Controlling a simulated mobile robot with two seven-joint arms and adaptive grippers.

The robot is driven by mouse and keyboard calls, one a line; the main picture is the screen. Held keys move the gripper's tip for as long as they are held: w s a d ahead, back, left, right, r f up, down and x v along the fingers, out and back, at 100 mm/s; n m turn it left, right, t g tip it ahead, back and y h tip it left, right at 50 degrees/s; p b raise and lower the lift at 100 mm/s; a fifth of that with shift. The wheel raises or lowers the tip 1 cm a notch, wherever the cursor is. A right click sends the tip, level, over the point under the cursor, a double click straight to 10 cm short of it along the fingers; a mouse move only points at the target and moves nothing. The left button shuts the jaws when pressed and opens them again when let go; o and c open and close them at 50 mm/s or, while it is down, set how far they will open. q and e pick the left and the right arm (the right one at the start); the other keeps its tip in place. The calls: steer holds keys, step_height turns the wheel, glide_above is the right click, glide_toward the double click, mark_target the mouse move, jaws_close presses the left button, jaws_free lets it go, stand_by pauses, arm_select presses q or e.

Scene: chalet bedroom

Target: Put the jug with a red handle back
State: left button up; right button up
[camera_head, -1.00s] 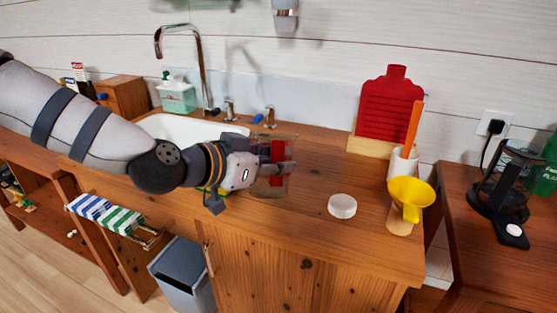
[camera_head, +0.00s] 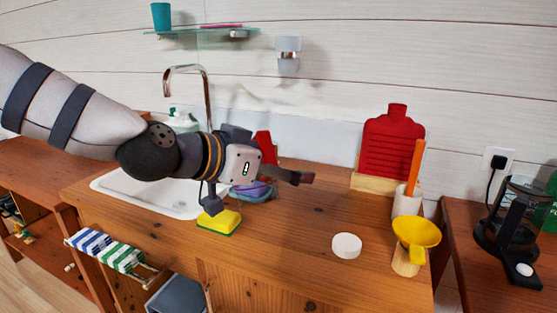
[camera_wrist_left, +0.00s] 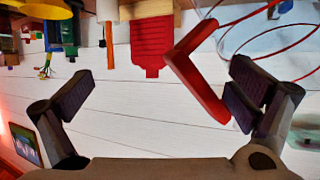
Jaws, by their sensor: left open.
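The jug's red handle (camera_head: 264,145) shows in the head view just behind my left gripper (camera_head: 298,177), which hides most of the jug. In the left wrist view the bent red handle (camera_wrist_left: 198,75) lies between my left gripper's spread fingers (camera_wrist_left: 160,95), nearer the right-hand finger. The clear jug body (camera_wrist_left: 275,35), with thin red edges, shows beyond that finger. My left gripper is open over the counter; I cannot tell whether a finger touches the handle. My right gripper is not in view.
A yellow sponge (camera_head: 219,222) lies below my left wrist, beside the sink (camera_head: 140,195). A white round lid (camera_head: 346,246), yellow funnel (camera_head: 416,236), white holder (camera_head: 407,202) and red board (camera_head: 394,140) stand right. A glass shelf (camera_head: 200,30) hangs above.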

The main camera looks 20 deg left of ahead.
arm_select(q)
steer(key=shift+r, duration=1.25)
jaws_close()
